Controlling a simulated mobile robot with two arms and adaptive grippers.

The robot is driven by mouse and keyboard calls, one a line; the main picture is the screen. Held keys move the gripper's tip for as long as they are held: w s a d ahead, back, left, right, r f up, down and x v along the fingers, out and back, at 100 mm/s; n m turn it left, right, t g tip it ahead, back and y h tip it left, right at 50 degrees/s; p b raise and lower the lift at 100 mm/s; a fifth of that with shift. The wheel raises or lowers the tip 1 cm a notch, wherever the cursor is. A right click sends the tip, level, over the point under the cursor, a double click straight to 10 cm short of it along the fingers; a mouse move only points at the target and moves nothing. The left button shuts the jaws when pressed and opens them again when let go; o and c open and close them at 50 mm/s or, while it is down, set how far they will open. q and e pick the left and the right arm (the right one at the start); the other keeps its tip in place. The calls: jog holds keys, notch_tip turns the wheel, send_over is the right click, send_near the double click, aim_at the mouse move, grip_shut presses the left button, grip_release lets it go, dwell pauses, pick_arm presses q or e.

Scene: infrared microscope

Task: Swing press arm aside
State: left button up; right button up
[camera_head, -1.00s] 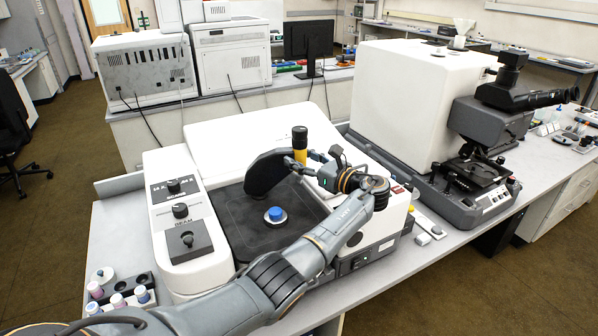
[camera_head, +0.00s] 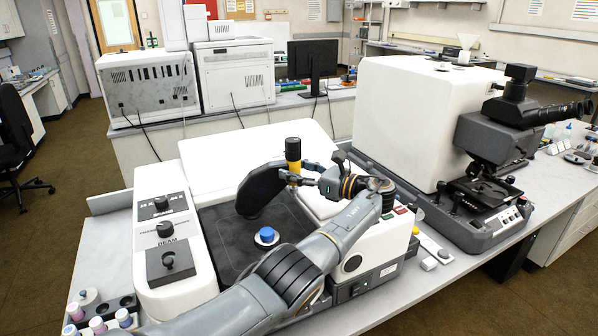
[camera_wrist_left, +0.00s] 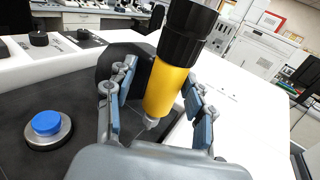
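The press arm (camera_head: 262,188) is a black arm reaching over the dark recessed plate of the white instrument. A knob with a yellow band and black top (camera_head: 293,152) stands on it; the knob leans in the left wrist view (camera_wrist_left: 166,88). My left gripper (camera_head: 307,176) is at the knob, with one finger on each side of the yellow band. In the left wrist view (camera_wrist_left: 158,105) a gap shows between the left finger and the band; the right finger is close, contact unclear. A blue-topped round metal piece (camera_head: 267,235) sits on the plate, clear of the press arm.
A control panel with black knobs (camera_head: 163,232) runs along the instrument's left side. A rack of small capped jars (camera_head: 104,312) is at the lower left. A microscope (camera_head: 490,150) and a white housing (camera_head: 415,110) stand to the right.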

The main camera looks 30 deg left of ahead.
pick_arm(q)
jog(key=shift+s+a, duration=0.15)
jog(key=shift+a, duration=0.5)
jog(key=shift+d+f, duration=0.1)
jog(key=shift+d, duration=0.05)
jog(key=shift+d, duration=0.45)
jog(key=d, duration=0.6)
jog(key=shift+d, duration=0.35)
